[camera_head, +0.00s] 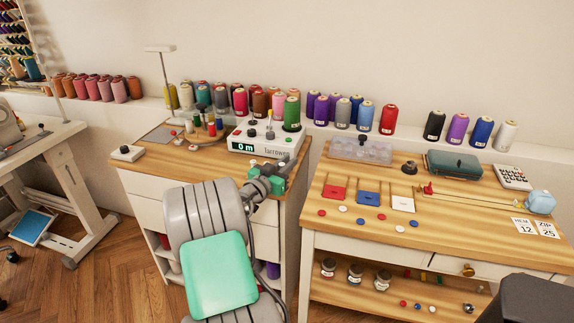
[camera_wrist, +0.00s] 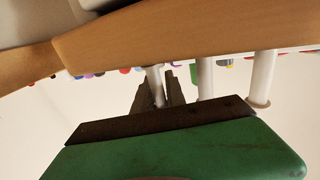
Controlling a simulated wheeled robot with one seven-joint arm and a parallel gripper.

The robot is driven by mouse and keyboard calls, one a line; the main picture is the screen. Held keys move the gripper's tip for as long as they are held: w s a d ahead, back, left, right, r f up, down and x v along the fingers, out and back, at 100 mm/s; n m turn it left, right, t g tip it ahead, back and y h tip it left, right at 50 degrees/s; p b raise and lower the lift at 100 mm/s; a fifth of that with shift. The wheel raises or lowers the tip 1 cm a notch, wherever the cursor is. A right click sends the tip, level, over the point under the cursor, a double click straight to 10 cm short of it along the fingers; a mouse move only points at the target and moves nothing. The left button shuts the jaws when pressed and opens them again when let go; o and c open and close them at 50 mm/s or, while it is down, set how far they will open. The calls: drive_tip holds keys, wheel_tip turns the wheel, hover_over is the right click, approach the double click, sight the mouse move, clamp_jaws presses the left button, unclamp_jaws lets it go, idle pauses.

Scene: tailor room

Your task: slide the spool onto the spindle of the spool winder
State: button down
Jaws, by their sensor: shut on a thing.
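The spool winder (camera_head: 258,143) is a white box with a lit "0 m" display, at the right end of the left wooden table. A thin post (camera_head: 270,120) stands on its top, and a green thread cone (camera_head: 291,114) stands at its right. My gripper (camera_head: 284,167), green and dark, is low in front of the winder, near the table's front edge. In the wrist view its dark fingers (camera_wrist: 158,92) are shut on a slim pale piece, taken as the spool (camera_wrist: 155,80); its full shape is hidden. The head view does not show it clearly.
A rack of small colored spools (camera_head: 205,125) stands left of the winder, with a thin lamp stand (camera_head: 163,75) behind it. Thread cones line the wall ledge. The right table (camera_head: 330,228) holds colored trays and buttons. A gap separates the two tables.

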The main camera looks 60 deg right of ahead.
drive_tip(key=shift+f+b, duration=0.3)
drive_tip(key=c, duration=1.4)
unclamp_jaws()
drive_tip(key=shift+o, duration=0.2)
drive_tip(key=shift+r, duration=0.1)
